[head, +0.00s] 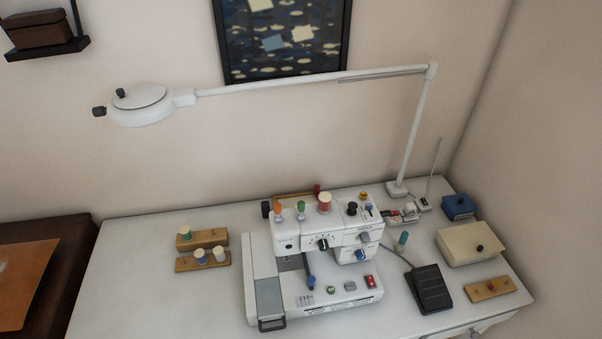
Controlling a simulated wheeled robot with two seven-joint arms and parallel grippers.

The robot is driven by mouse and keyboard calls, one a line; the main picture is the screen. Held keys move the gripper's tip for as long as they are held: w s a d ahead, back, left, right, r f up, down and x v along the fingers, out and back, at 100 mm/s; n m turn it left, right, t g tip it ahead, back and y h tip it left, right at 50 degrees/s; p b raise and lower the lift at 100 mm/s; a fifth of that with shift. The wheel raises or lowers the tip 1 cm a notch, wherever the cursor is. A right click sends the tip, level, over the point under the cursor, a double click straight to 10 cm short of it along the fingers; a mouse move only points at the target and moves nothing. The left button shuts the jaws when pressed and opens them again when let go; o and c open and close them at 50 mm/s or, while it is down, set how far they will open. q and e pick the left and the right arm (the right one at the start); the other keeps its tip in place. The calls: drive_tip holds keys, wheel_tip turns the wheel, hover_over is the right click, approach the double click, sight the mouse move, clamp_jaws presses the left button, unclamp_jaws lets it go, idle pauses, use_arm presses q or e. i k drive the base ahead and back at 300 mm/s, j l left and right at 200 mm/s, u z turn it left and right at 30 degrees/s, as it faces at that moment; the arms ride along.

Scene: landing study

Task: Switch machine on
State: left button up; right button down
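A white sewing machine (325,250) stands on a white table. Its front base carries a red switch (370,281), a grey button (350,286) and a green button (331,290). A black knob (323,244) and a blue knob (361,255) sit on its upper body, with several coloured spools on top. I cannot tell from this view whether the red switch is set on or off. A black foot pedal (429,289) lies to the right of the machine. Neither of my grippers is in view.
A white lamp arm (300,86) reaches over the table from the back right. Wooden spool holders (203,261) lie at left; a cream box (470,247), a blue box (459,207) and a wooden block (489,289) at right. The table's front left (150,300) is clear.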

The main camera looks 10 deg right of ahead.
sight(370, 278)
drive_tip(key=z, duration=0.9)
